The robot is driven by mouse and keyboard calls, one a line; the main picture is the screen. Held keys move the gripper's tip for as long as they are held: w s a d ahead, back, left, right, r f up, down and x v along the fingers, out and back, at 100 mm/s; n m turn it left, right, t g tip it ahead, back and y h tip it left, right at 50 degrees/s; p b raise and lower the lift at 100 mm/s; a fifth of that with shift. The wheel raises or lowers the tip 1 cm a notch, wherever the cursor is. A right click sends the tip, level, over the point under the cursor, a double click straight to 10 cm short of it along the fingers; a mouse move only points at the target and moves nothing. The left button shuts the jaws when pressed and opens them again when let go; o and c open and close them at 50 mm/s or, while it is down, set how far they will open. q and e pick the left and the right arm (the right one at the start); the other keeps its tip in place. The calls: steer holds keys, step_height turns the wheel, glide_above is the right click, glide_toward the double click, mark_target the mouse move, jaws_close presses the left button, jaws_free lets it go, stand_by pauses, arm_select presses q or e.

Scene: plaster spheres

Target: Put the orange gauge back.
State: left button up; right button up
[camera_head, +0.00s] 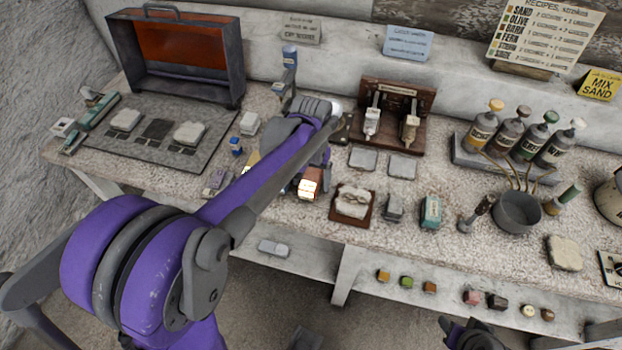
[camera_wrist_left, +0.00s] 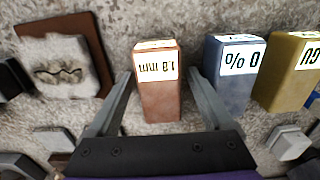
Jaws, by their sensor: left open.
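The orange gauge is a copper-orange block (camera_wrist_left: 159,92) with a white label reading 1.0 mm. It stands between the open fingers of my left gripper (camera_wrist_left: 159,78) in the left wrist view, with gaps to both fingers. In the head view the orange gauge (camera_head: 309,183) shows just below my left wrist, near the bench's front edge. A blue-grey block (camera_wrist_left: 232,75) labelled 0 % stands right beside the right finger, with a yellow block (camera_wrist_left: 287,70) beyond it. My right gripper (camera_head: 470,334) shows only partly at the bottom edge.
A brown tray with a pale plaster piece (camera_head: 354,201) lies close by the orange gauge. A dark wooden stand (camera_head: 412,89) holds two hanging items behind. An open metal case (camera_head: 176,52) stands at the left. Bottles (camera_head: 507,132) and a grey bowl (camera_head: 517,212) are at the right.

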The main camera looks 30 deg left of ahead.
mark_target(311, 177)
arm_select(q)
steer(key=shift+r, duration=0.15)
step_height(311, 177, up, 12)
steer(key=p, duration=0.1)
steer(key=s+d+f+m+t, duration=0.1)
steer(key=s+d+f+t, duration=0.1)
steer(key=s+f, duration=0.3)
steer(key=s+d+f+m+t, duration=0.1)
steer(key=s+d+f+t, duration=0.2)
steer(key=s+f, duration=0.3)
steer(key=s+d, duration=0.1)
steer(key=s, duration=0.4)
steer(key=shift+s+d+m, duration=0.3)
steer(key=shift+d, duration=0.1)
